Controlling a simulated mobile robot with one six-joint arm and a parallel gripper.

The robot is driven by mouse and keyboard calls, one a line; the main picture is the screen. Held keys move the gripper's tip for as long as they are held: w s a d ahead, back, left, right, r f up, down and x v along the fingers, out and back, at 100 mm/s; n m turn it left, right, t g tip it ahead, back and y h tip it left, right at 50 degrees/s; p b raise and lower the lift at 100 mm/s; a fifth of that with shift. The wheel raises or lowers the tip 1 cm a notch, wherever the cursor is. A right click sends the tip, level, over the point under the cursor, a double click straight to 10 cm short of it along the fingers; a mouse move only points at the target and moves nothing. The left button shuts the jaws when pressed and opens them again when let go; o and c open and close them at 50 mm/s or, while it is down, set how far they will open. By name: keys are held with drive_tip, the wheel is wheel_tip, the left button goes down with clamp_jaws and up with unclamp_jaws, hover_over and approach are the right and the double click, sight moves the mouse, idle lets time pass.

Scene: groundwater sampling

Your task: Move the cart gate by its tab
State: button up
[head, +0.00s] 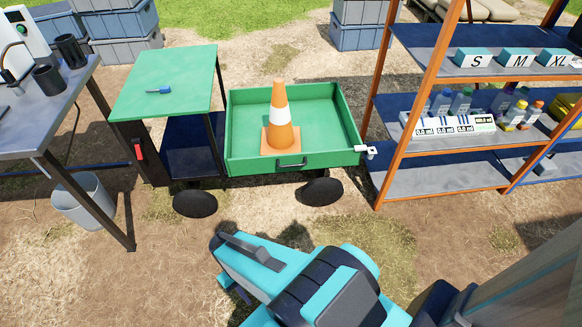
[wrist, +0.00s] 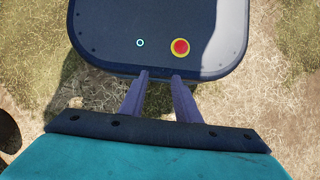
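The green cart (head: 239,120) stands ahead of me in the head view, with an open tray on its right half. The tray's near panel (head: 330,159), which looks like the gate, is upright and carries a dark handle (head: 291,164). A small white tab or latch (head: 366,150) sticks out at the tray's near right corner. My gripper (wrist: 160,75) shows in the wrist view with its two fingers apart and nothing between them. It hangs over my own base, away from the cart. In the head view my arm hides the fingers.
An orange cone (head: 280,118) stands in the tray. A rack (head: 397,140) with bottles and boxes stands close to the tray's right side. A workbench (head: 45,115) and a grey bin (head: 85,205) are at left. Bare ground lies between me and the cart.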

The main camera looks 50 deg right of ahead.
drive_tip(key=w+d+f+m+t+y+b, duration=0.1)
drive_tip(key=w+d+f+m+y+b, duration=0.1)
drive_tip(key=w+d+m+y+b, duration=0.3)
drive_tip(key=w+d+f+m+t+y+b, duration=0.1)
drive_tip(key=w+d+m+t+b, duration=0.15)
drive_tip(key=w, duration=0.45)
drive_tip(key=w+d+r+m+t+y+b, duration=0.1)
drive_tip(key=w+d+m+t+y+b, duration=0.2)
drive_tip(key=d, duration=0.4)
drive_tip(key=w+d+r+m+t+b, duration=0.2)
drive_tip(key=w+d+b, duration=0.1)
drive_tip(key=w+d, duration=0.3)
drive_tip(key=m+t+h+b, duration=0.1)
drive_tip(key=m+t+b, duration=0.4)
drive_tip(key=t+b, duration=0.45)
approach(294, 166)
drive_tip(key=s+d, duration=0.1)
drive_tip(key=s, duration=0.1)
drive_tip(key=shift+d+t, duration=0.1)
drive_tip(key=shift+t, duration=0.2)
drive_tip(key=b+x, duration=0.3)
drive_tip(key=x, duration=1)
drive_tip(key=shift+w+a+f, duration=0.1)
drive_tip(key=shift+w+a, duration=0.15)
drive_tip(key=shift+w, duration=0.05)
